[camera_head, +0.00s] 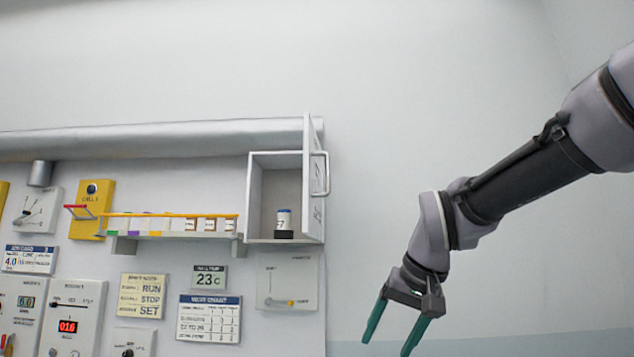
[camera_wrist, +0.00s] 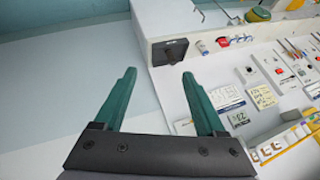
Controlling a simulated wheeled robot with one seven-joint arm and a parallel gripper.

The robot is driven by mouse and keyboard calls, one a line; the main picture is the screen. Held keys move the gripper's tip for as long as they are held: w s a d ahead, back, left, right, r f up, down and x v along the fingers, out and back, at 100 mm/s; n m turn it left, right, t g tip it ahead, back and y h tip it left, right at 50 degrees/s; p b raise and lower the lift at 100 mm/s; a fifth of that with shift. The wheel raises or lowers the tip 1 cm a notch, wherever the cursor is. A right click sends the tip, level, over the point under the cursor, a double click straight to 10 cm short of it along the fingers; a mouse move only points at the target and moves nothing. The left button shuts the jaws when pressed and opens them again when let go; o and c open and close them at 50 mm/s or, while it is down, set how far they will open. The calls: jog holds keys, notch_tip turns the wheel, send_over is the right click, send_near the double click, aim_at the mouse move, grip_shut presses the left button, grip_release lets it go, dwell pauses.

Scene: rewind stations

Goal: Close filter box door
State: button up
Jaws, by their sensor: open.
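The filter box (camera_head: 275,190) is a white, open-fronted box at the right end of the wall panel in the head view. Its door (camera_head: 314,215) stands open, swung out at the box's right side, with a metal loop handle (camera_head: 322,173) on it. A small white and blue canister (camera_head: 284,219) sits on a dark base inside. My gripper (camera_head: 390,338) is open and empty, to the right of and below the door, clear of it. Its green fingers also show in the wrist view (camera_wrist: 158,88), spread apart. I cannot make out the door in the wrist view.
A shelf with a yellow rail (camera_head: 165,215) and several small containers is left of the box. A large silver pipe (camera_head: 150,137) runs above. Signs and a lever panel (camera_head: 287,281) are below. The wall right of the door is bare.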

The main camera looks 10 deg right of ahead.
jog(key=shift+w+m, duration=0.15)
jog(key=shift+m, duration=0.25)
jog(key=c, duration=0.5)
jog(key=shift+w+a+r+m+g+y, duration=0.2)
jog(key=shift+w+a+m+g+y, duration=0.1)
jog(key=shift+m+g+y, duration=0.4)
grip_shut()
jog(key=m+y, duration=1.3)
jog(key=m, duration=0.3)
send_near(309, 231)
jog(key=shift+t, duration=0.4)
jog(key=x, duration=0.6)
jog(key=shift+a+f, duration=0.15)
jog(key=shift+a, duration=0.3)
